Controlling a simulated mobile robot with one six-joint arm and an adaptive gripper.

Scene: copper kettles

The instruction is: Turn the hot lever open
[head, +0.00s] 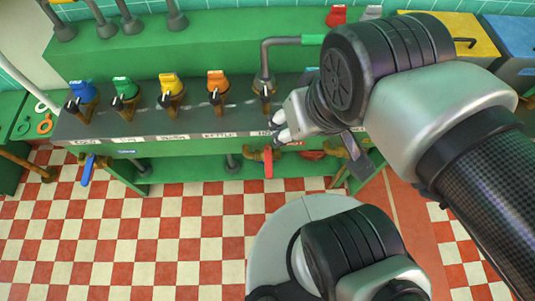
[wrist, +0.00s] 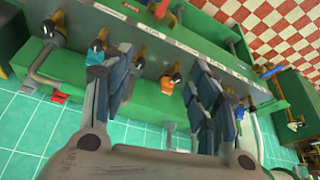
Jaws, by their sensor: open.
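The red hot lever (head: 268,162) hangs down from a brass valve under the front edge of the green bench, below a label that is partly covered. In the wrist view a red lever (wrist: 160,9) shows at the top edge, cut off by the frame. My gripper (head: 281,126) is beside the bench's front edge, above and slightly right of the red lever in the head view. In the wrist view its two dark fingers (wrist: 160,62) are spread apart with nothing between their tips. My gripper and wrist hide part of the bench right of the lever.
A blue lever (head: 88,169) hangs under the bench at the left. Blue, green, yellow and orange taps (head: 217,88) stand along the bench top, near a grey pipe (head: 265,58). More brass piping lies right of the red lever.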

